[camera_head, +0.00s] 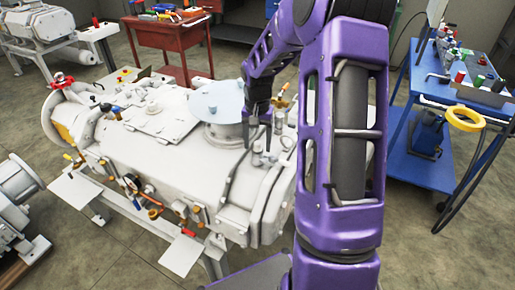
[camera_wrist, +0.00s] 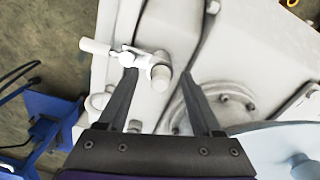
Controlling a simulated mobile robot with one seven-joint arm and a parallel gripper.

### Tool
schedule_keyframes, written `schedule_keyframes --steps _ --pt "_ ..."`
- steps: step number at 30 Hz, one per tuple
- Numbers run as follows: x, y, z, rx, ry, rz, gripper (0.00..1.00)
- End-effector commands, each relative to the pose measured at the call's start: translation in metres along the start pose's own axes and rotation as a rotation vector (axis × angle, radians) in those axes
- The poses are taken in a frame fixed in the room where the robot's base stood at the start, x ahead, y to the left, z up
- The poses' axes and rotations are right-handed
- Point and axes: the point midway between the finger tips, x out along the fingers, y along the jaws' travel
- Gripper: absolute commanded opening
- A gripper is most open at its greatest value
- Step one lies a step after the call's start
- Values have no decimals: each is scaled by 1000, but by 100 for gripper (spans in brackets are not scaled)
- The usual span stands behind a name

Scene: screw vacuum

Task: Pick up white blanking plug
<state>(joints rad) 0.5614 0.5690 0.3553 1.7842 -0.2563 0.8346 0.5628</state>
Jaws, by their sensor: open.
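What looks like the white blanking plug (camera_wrist: 160,76) is a short pale cylinder on a small valve fitting (camera_wrist: 128,57) on the white vacuum pump. In the wrist view it lies between the two dark fingertips of my gripper (camera_wrist: 159,74). The fingers stand apart on either side of it, with gaps showing, so the gripper is open and holds nothing. In the head view my gripper (camera_head: 258,124) points down above the right end of the pump (camera_head: 185,155), just right of the pale round flange. The plug is too small to make out clearly there.
The pale flange (camera_head: 218,101) stands close to the left of my gripper. A brass-handled valve (camera_head: 281,100) stands close to its right. A blue cart (camera_head: 455,135) with a yellow ring (camera_head: 465,118) is at the right. A red table (camera_head: 172,40) stands behind the pump.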

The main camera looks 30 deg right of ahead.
Motion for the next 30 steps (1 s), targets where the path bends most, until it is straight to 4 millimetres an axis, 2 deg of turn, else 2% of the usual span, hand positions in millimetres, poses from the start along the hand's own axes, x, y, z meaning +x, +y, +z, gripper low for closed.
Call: schedule_keyframes --steps 7,18,30 --pt "1 0 0 0 1 0 65" --pt "1 0 0 0 1 0 0" --pt "-1 0 0 0 2 -1 0"
